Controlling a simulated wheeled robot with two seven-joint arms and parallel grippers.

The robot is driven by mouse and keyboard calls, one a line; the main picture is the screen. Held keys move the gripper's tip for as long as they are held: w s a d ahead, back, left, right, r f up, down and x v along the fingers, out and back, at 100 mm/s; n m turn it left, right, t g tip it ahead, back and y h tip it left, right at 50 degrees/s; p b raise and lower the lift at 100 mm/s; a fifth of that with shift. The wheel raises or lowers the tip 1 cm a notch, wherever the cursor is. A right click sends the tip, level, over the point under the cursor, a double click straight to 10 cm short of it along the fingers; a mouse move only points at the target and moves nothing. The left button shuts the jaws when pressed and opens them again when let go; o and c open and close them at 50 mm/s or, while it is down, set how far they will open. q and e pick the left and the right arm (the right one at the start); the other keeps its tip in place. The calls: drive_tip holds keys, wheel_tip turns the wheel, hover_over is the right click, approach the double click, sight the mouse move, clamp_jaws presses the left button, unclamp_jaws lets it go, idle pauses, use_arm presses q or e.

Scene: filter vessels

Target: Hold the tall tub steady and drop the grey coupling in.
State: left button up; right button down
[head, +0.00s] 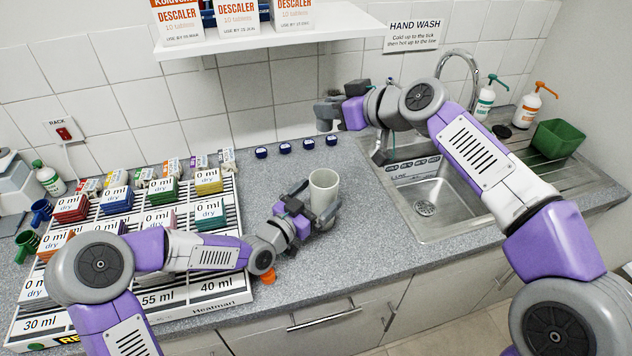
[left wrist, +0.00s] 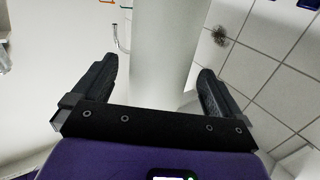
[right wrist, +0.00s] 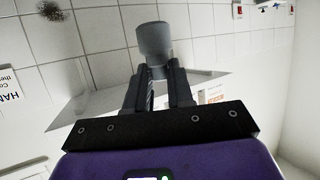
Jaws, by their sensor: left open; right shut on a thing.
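The tall tub (head: 323,186) is a pale, open-topped cylinder standing upright on the worktop. My left gripper (head: 314,204) is open around it, low on its wall. In the left wrist view the tub's wall (left wrist: 165,50) lies between the two fingers (left wrist: 160,80), with a visible gap on the left side. The grey coupling (right wrist: 155,42) sticks out from the fingertips of my right gripper (right wrist: 158,78), which is shut on it. In the head view the coupling (head: 327,113) is in the air above and behind the tub, near the tiled wall. The tub's inside is mostly hidden.
A rack (head: 219,284) of labelled boxes stands left of the tub. Several dark blue caps (head: 285,148) line the worktop behind it. A sink (head: 435,195) lies to the right. A shelf (head: 270,40) with descaler boxes hangs above. An orange thing (head: 268,275) shows beneath my left arm.

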sight(331, 184)
use_arm(q)
drive_tip(key=shift+x, duration=2.3)
drive_tip(key=c, duration=1.1)
drive_tip(key=shift+o, duration=0.2)
use_arm(e)
wheel_tip(331, 184, down, 13)
drive_tip(key=c, duration=0.9)
unclamp_jaws()
drive_tip(key=shift+d, duration=0.1)
